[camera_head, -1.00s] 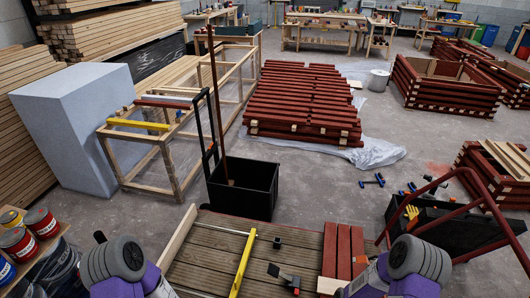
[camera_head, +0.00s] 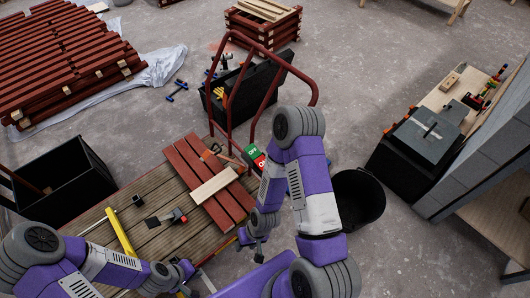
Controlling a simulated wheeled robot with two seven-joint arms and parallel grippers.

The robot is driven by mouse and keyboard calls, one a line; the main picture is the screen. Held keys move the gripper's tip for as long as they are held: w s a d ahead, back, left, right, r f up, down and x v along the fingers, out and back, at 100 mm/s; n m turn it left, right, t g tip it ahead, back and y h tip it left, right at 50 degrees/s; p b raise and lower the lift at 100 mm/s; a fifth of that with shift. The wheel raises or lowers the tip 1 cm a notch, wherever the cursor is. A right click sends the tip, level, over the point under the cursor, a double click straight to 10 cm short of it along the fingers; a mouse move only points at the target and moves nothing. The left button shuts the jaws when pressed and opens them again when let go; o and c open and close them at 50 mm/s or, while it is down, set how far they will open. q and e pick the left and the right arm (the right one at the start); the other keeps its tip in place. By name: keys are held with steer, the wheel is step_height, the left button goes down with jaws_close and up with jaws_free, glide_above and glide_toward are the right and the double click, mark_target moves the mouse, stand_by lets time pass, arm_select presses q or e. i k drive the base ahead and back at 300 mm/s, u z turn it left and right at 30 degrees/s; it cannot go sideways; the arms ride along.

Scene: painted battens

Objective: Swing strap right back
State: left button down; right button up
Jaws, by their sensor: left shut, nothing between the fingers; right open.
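I cannot clearly tell a strap apart in this view. A thin strip (camera_head: 218,250), partly red and yellow, lies along the near edge of the plank deck (camera_head: 188,242), between my grippers; its ends are hidden. A black flat piece with a red-ended block (camera_head: 178,215) lies on the deck. My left gripper (camera_head: 189,279) is low over the near edge of the deck, shut and empty. My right gripper (camera_head: 254,249) is open, pointing down beside the near right part of the deck, with nothing seen in it.
Red battens (camera_head: 204,172) and a pale board (camera_head: 215,186) lie on the deck. A yellow bar (camera_head: 122,234) lies left of them. A red tubular handle (camera_head: 229,85) rises behind. A black bucket (camera_head: 358,200) stands right of my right arm.

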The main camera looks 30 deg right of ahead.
mark_target(204, 157)
steer(key=z, duration=0.85)
steer(key=k, duration=0.35)
steer(key=z, duration=1.5)
steer(key=i, duration=0.2)
steer(key=u, duration=1)
steer(key=i, duration=0.95)
steer(key=u, duration=1)
steer(key=i, duration=0.2)
steer(key=u, duration=0.3)
